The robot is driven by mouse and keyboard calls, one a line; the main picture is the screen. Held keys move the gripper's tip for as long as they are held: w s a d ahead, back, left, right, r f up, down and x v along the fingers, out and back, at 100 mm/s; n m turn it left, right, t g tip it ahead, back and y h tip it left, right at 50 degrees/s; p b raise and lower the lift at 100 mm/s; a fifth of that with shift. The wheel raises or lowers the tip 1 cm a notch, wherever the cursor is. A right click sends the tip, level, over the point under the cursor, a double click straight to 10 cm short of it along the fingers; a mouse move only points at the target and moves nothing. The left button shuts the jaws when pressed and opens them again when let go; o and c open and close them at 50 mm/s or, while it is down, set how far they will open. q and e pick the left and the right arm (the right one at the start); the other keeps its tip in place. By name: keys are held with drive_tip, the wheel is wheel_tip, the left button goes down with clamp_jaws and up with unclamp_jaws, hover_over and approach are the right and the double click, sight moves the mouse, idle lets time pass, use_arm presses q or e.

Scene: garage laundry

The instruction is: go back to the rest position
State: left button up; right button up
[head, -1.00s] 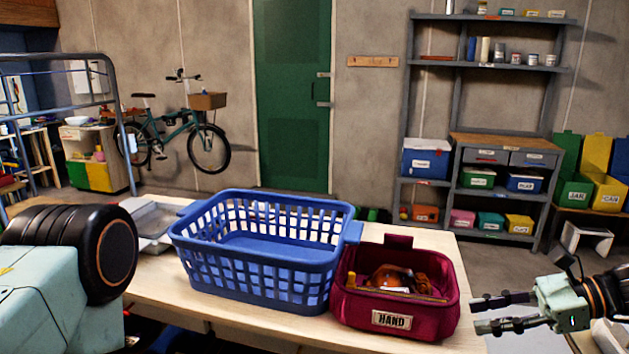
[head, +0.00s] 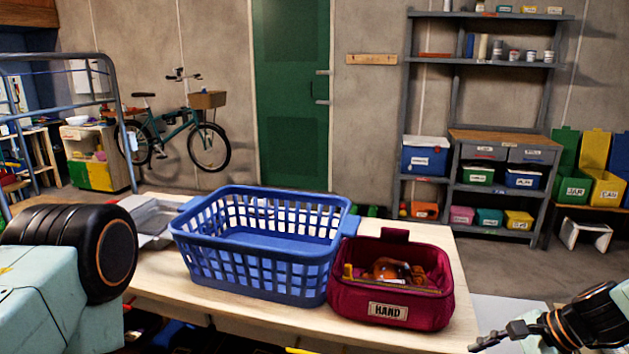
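My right gripper (head: 486,341) is at the bottom right, off the right front of the table (head: 200,308) and apart from the maroon bin. It is partly cut off by the frame's lower edge, and whether its fingers are apart is unclear. Nothing is seen in it. My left arm fills the lower left with a black joint and a pale green link; its gripper is out of view.
A blue laundry basket (head: 255,285) stands on the table, touching or nearly touching a maroon bin (head: 440,306) labelled HAND, which holds an orange-brown object (head: 388,268). A grey tray (head: 152,220) lies at the back left.

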drive_tip(key=s+a+f+n+g+h+b, duration=0.1)
drive_tip(key=s+a+f+n+h+b, duration=0.15)
drive_tip(key=s+f+n+h, duration=0.6)
drive_tip(key=s+a+f+n+g+b, duration=0.1)
drive_tip(key=s+a+f+n, duration=0.1)
drive_tip(key=s+f, duration=0.2)
drive_tip(key=s+a+f+n+g+y, duration=0.1)
drive_tip(key=s+a+f+n, duration=0.1)
drive_tip(key=s, duration=0.9)
drive_tip(key=s+a+f+n+g+y+b, duration=0.1)
drive_tip(key=s+a+f+n, duration=0.1)
drive_tip(key=s+f+n, duration=0.2)
drive_tip(key=s+f, duration=0.2)
drive_tip(key=s, duration=0.2)
drive_tip(key=shift+a+b, duration=0.25)
drive_tip(key=shift+b, duration=0.1)
drive_tip(key=shift+r, duration=0.15)
